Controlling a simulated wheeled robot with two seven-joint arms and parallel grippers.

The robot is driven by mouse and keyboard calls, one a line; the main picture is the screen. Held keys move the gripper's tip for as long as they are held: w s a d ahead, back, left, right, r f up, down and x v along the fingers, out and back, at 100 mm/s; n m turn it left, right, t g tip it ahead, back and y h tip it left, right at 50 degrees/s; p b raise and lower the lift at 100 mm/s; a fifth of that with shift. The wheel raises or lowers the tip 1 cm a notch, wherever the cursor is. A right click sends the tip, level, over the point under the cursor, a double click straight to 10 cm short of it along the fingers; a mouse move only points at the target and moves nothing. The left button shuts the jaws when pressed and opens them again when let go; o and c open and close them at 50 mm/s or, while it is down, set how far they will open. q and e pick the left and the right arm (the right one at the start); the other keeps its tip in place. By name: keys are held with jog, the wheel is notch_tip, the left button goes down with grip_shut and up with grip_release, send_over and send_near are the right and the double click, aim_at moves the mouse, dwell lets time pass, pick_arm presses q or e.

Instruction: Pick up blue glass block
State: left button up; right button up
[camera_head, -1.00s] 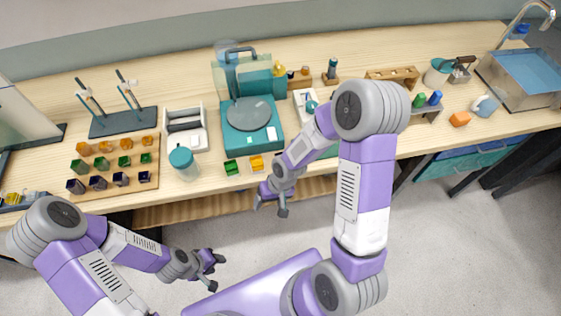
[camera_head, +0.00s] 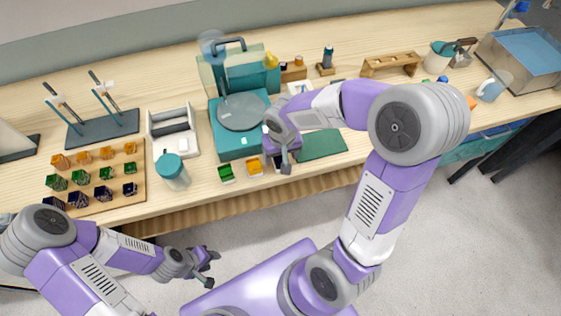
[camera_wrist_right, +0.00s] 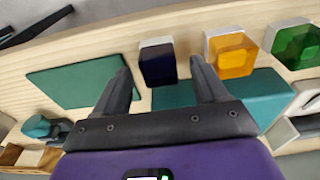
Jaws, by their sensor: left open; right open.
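The dark blue glass block (camera_wrist_right: 158,64) with a white side shows in the right wrist view, between the lines of my right gripper's fingers (camera_wrist_right: 161,70). The fingers are spread and do not appear to be closed on it. In the head view my right gripper (camera_head: 287,162) is over the front of the counter and hides most of this block. My left gripper (camera_head: 207,263) is open and empty, low in front of the counter. More dark blue blocks (camera_head: 78,199) stand in the front row of the wooden board at left.
An orange block (camera_wrist_right: 231,54) and a green block (camera_wrist_right: 296,46) stand in a row beside the blue one. A green mat (camera_wrist_right: 78,82) lies on its other side. The teal device (camera_head: 240,140) and a lidded jar (camera_head: 172,172) stand nearby.

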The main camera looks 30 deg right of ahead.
aim_at(281, 157)
jog(key=shift+d+f, duration=0.1)
jog(key=shift+f, duration=0.8)
jog(key=shift+c, duration=0.3)
jog(key=shift+w, duration=0.1)
jog(key=c, duration=1.1)
notch_tip(281, 157, up, 10)
jog(key=p, duration=0.2)
jog(key=shift+r+p, duration=0.1)
jog(key=shift+p, duration=0.3)
jog(key=o, duration=0.6)
jog(key=c, duration=0.4)
